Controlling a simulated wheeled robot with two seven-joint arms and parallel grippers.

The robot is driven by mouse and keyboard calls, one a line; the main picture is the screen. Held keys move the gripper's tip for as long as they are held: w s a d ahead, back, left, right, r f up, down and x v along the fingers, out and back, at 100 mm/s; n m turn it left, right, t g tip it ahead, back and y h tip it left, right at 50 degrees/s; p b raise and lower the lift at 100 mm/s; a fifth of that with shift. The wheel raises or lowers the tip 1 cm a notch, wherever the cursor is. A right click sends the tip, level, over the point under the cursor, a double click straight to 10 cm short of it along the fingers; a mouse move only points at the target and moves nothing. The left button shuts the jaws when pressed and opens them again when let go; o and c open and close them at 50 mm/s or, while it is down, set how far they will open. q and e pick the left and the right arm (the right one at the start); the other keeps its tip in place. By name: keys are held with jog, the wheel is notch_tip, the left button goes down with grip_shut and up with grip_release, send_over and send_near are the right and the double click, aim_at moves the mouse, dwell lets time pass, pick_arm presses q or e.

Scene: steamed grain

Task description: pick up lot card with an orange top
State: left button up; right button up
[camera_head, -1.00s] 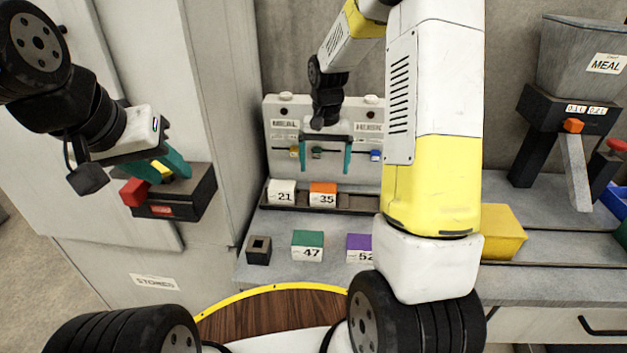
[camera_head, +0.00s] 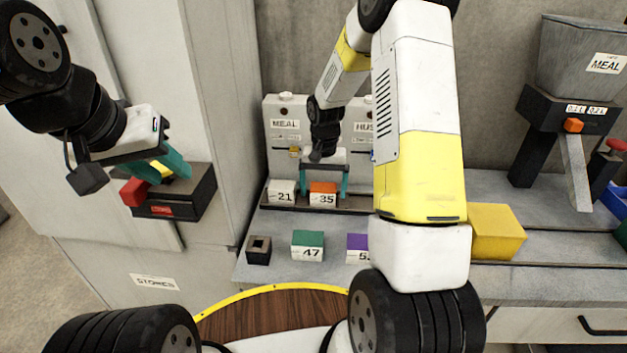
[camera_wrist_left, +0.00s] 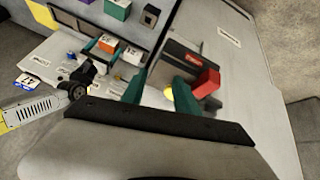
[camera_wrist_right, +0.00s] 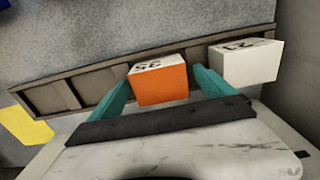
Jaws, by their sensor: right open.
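The lot card with an orange top (camera_head: 323,187), a small block with "35" on its white face, stands in the dark rack. In the right wrist view the orange-topped card (camera_wrist_right: 161,84) lies between the teal fingers of my right gripper (camera_wrist_right: 161,80). My right gripper (camera_head: 324,182) is open around it, with visible gaps at the sides. My left gripper (camera_head: 168,167) is away at the left, beside a dark box with a red handle (camera_head: 134,192). In the left wrist view its fingers (camera_wrist_left: 161,88) stand apart with no card between them.
A white-topped "21" card (camera_head: 282,192) stands left of the orange one in the rack, close to one right finger. In front are a green "47" card (camera_head: 308,240), a purple card (camera_head: 358,243) partly hidden by my arm, and a small dark block (camera_head: 258,250). A yellow block (camera_head: 497,232) sits right.

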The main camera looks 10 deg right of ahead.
jog(key=shift+r, duration=0.1)
jog(key=c, duration=1.6)
